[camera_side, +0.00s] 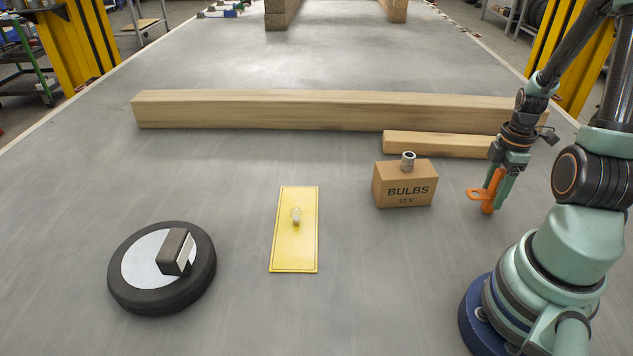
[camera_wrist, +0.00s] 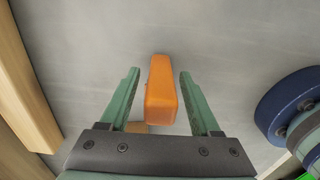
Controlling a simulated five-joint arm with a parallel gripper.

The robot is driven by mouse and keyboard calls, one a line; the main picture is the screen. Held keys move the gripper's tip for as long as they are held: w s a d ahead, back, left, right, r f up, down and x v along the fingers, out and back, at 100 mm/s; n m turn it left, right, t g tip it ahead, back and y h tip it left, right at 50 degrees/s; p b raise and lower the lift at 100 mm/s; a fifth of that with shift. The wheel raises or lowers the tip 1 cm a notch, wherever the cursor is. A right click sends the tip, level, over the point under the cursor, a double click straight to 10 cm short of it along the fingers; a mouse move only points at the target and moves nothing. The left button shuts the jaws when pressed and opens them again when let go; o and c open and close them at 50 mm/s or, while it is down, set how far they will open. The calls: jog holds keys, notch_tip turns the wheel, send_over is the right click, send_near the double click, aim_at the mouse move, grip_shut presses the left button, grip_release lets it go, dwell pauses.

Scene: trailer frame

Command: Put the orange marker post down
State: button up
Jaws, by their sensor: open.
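The orange marker post (camera_side: 492,188) is upright at the right of the side view, with a flat ring-like piece sticking out to the left near its foot. Its foot appears to be on the grey surface. In the wrist view the orange post (camera_wrist: 161,92) lies between the two green fingers, with a gap on each side. My gripper (camera_side: 497,192) is open around the post and points down; it also shows in the wrist view (camera_wrist: 160,85). The fingers hide part of the post in the side view.
A cardboard BULBS box (camera_side: 404,186) with a metal socket (camera_side: 408,161) on top stands left of the post. Behind are a short beam (camera_side: 436,144) and a long beam (camera_side: 300,110). A wheel (camera_side: 130,295) bearing a block (camera_side: 175,250) lies left.

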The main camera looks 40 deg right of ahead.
aim_at(503, 170)
notch_tip(503, 170, up, 10)
jog(key=shift+f, duration=0.25)
jog(key=w+a+r+m+t+h, duration=0.1)
jog(key=w+a+r+m, duration=0.1)
jog(key=w+a+r, duration=0.3)
jog(key=w+a+r+m+t, duration=0.2)
jog(key=w+a, duration=0.3)
jog(key=a, duration=0.2)
jog(key=w+a+r+m+t, duration=0.1)
jog(key=a+r+m, duration=0.1)
jog(key=a, duration=0.4)
jog(key=w+a+r+m+t+y, duration=0.1)
jog(key=a+r+m, duration=0.2)
jog(key=a, duration=0.3)
jog(key=shift+a+t, duration=0.3)
jog(key=shift+a, duration=0.05)
